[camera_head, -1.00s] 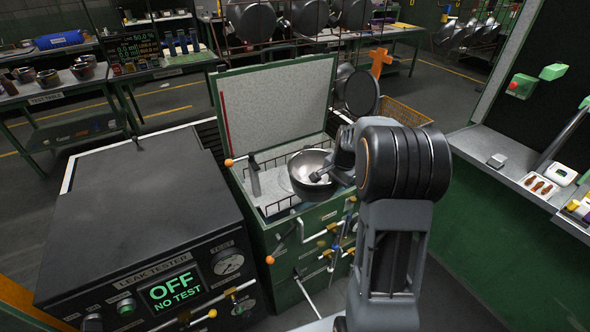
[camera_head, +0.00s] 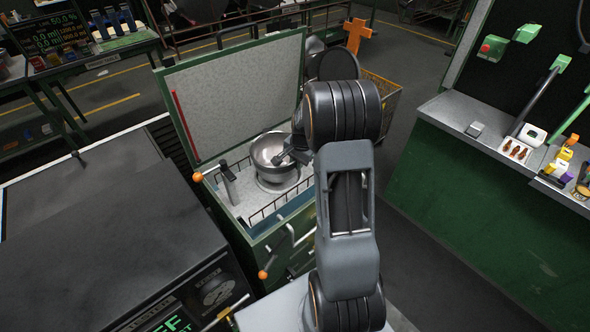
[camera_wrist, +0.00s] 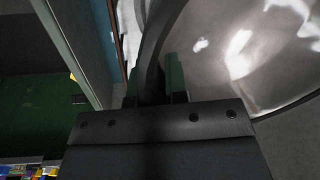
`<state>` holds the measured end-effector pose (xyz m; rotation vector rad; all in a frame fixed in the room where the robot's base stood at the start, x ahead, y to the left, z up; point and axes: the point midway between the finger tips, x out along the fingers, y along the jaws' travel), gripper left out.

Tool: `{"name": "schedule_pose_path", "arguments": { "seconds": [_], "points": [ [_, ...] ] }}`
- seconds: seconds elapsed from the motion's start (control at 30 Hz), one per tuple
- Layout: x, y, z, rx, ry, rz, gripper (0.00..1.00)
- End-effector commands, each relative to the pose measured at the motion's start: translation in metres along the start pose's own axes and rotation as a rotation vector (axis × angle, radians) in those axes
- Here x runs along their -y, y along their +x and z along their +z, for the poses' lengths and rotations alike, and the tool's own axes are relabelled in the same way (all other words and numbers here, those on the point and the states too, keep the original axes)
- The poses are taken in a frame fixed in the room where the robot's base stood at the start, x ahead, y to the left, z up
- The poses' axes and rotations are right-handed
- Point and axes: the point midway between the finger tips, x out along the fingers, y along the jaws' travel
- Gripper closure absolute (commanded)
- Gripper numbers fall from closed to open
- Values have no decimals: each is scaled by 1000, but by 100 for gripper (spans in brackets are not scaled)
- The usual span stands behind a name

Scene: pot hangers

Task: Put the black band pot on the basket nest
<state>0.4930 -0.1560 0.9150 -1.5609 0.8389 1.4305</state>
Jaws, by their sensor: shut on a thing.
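A shiny metal pot (camera_head: 274,157) is at the opening of the green tank with the raised grey lid, inside the line of its wire basket (camera_head: 262,214). The pot looks nearly upright, with its mouth up. I cannot tell whether it rests on the basket floor, and no black band is clearly visible on it. My gripper (camera_head: 291,154) is at the right side of the pot's rim. In the wrist view, my gripper (camera_wrist: 160,85) is shut on the rim of the pot (camera_wrist: 235,55), whose bright inside fills the upper right.
The open lid (camera_head: 240,90) stands behind the pot. A tap-like fitting (camera_head: 229,183) stands at the basket's left. The dark leak tester (camera_head: 110,230) is at left, a bench (camera_head: 500,140) at right. An orange wire basket (camera_head: 382,98) stands behind my arm.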

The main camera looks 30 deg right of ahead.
Motion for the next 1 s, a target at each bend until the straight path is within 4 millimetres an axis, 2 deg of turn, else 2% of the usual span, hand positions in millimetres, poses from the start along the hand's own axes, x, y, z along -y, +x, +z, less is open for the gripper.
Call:
{"name": "schedule_pose_path", "arguments": {
  "seconds": [0.17, 0.5, 0.87, 0.9, 1.0],
  "points": [
    [0, 6, 0, -1, -1, -2, 100],
    [-4, 40, 1, -1, -3, -2, 100],
    [-4, 44, 1, -2, -4, -3, 100],
    [-5, 43, 2, 0, -4, -1, 82],
    [-5, 43, 2, 0, -4, 0, 73]
  ]
}}
